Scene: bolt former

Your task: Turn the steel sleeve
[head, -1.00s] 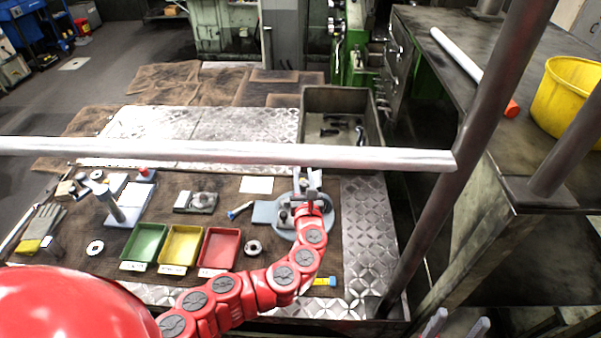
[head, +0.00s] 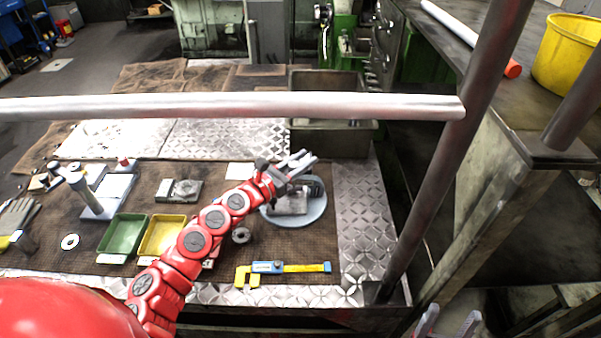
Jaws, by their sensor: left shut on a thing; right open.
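My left gripper (head: 304,164) is above the back edge of a round pale disc (head: 314,214), its grey fingers pointing away to the right. It is shut on a small grey metal piece; the fingers hide most of it, and I cannot tell whether it is the steel sleeve. My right gripper (head: 446,326) is open and empty at the bottom right, apart from the bench.
A yellow and blue caliper-like tool (head: 283,267) lies at the front. Green (head: 122,236) and yellow (head: 162,236) trays stand left of my arm. A pale bar (head: 230,106) crosses the view. A dark post (head: 455,150) stands at the right.

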